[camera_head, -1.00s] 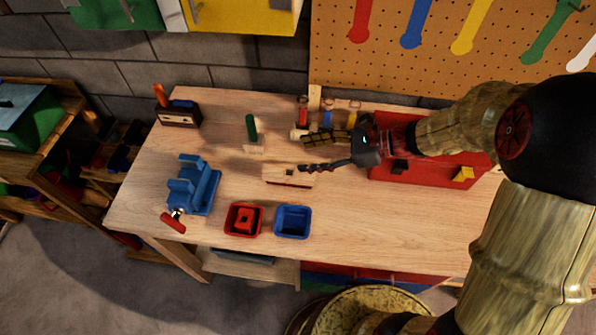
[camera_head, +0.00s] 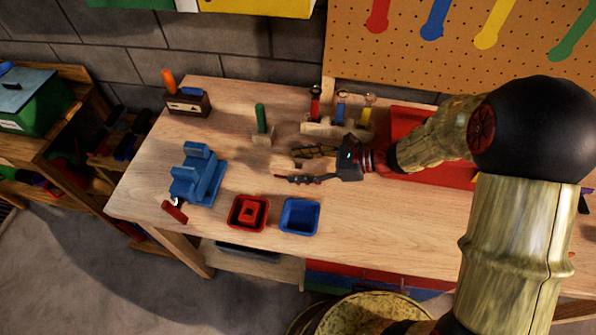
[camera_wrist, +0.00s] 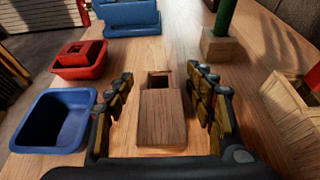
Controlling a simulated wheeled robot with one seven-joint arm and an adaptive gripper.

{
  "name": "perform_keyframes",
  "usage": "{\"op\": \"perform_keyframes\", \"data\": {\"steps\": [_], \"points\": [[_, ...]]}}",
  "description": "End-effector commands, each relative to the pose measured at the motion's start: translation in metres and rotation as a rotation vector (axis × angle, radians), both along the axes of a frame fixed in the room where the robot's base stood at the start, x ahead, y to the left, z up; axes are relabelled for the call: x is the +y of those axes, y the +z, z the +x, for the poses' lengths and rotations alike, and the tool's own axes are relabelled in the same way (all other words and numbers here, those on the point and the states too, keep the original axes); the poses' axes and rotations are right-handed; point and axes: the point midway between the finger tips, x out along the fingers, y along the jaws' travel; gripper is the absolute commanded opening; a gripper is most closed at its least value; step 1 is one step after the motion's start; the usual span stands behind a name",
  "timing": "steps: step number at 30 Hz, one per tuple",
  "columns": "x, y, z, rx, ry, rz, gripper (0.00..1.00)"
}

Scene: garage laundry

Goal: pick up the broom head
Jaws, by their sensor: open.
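In the head view my gripper (camera_head: 287,165) is low over the middle of the bench, pointing left. There the block (camera_head: 309,167) is partly hidden between the fingers, and its bristles cannot be made out.
A red bin (camera_head: 235,222) and a blue bin (camera_head: 299,216) stand near the bench's front edge. A blue vise (camera_head: 196,180) is at left. A green-handled tool (camera_head: 261,119) on a wooden base and a wooden tool rack (camera_head: 330,130) stand behind the gripper.

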Motion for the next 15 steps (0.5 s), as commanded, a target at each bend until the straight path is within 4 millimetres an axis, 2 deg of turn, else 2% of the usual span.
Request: {"op": "perform_keyframes", "data": {"steps": [5, 12, 15], "points": [[0.0151, -0.0073, 0.0021, 0.0, 0.0, -0.001, 0.55], [0.0161, -0.0066, 0.0027, 0.0, -0.001, 0.0, 0.55], [0.016, -0.0065, 0.0027, 0.0, -0.001, 0.0, 0.49]]}}
